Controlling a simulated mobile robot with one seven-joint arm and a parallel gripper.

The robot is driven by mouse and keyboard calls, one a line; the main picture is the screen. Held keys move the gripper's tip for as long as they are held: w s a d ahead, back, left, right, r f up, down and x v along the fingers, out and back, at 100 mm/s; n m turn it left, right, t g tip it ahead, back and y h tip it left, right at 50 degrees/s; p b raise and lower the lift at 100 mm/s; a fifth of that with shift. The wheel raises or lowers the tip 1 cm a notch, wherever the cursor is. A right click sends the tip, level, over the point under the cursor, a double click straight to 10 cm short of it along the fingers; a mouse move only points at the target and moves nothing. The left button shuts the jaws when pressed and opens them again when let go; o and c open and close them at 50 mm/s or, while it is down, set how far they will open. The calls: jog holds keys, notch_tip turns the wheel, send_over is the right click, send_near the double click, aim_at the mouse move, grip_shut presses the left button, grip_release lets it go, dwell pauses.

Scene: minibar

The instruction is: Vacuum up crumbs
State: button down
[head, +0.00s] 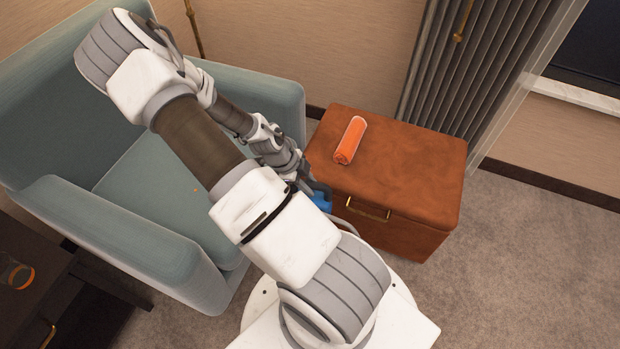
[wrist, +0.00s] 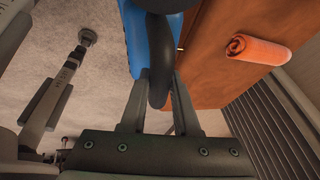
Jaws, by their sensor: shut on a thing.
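My gripper (wrist: 158,88) is shut on the dark handle of a blue tool, which looks like a handheld vacuum (wrist: 135,38). Only part of the vacuum shows in the wrist view. In the head view a small blue patch of it (head: 322,200) shows beside the front left of the brown leather trunk, mostly hidden by my arm. A tiny orange speck, perhaps a crumb (head: 196,189), lies on the seat of the teal armchair (head: 130,185). My arm covers part of the seat, so other crumbs may be hidden.
The brown trunk (head: 420,165) stands right of the armchair, with a rolled orange towel (head: 350,140) on top; its front has a brass handle. A dark table (head: 60,290) with a glass (head: 17,273) is at lower left. Grey carpet (head: 540,250) is clear at right.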

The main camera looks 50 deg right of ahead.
jog(key=shift+s+a, duration=0.35)
jog(key=shift+a, duration=0.25)
jog(key=shift+w+a+r, duration=0.1)
jog(key=shift+a, duration=0.05)
jog(key=shift+w+a+p, duration=0.5)
jog(key=shift+w+a, duration=0.15)
jog(key=shift+w, duration=0.45)
jog(key=shift+w+a+p, duration=0.5)
jog(key=shift+w+a, duration=0.2)
jog(key=shift+w, duration=0.4)
jog(key=shift+w+a+p, duration=0.5)
jog(key=shift+w+a, duration=0.15)
jog(key=shift+w, duration=0.45)
jog(key=shift+w+a, duration=2.15)
jog(key=shift+w, duration=1.3)
notch_tip(320, 180, up, 6)
jog(key=p, duration=0.3)
jog(key=shift+p, duration=0.4)
jog(key=shift+w+r, duration=0.1)
